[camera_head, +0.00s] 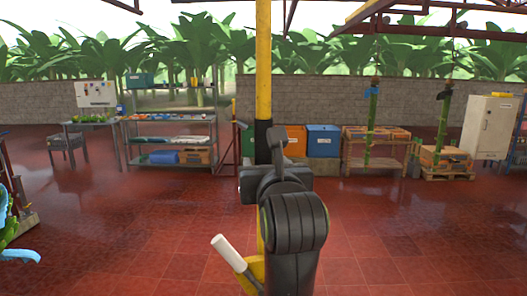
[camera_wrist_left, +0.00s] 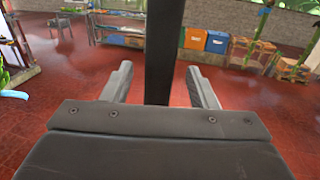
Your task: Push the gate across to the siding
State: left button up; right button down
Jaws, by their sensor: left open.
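A yellow upright post (camera_head: 263,60) with a black sleeve runs down the middle of the head view. I cannot tell whether it belongs to the gate, and I make out no clear siding. My left gripper (camera_head: 262,165) is in front of the post and hides part of it. In the left wrist view, my left gripper (camera_wrist_left: 160,72) is open, with a dark upright bar (camera_wrist_left: 165,35) showing between its fingers. Whether they touch it cannot be told. A white handle (camera_head: 228,252) on a yellow piece tilts low beside my arm. My right gripper is out of view.
Steel shelves (camera_head: 170,115), a blue bin (camera_head: 323,141) and an orange bin (camera_head: 296,139) stand at the back wall. Green stems (camera_head: 371,120) hang to the right near a white cabinet (camera_head: 490,125). The red tiled floor (camera_head: 120,230) is largely clear.

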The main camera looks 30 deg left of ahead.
aim_at(265, 163)
pick_arm(q)
jog(key=shift+p+x, duration=0.6)
jog(key=shift+x, duration=1.4)
jog(key=shift+c, duration=0.2)
grip_shut()
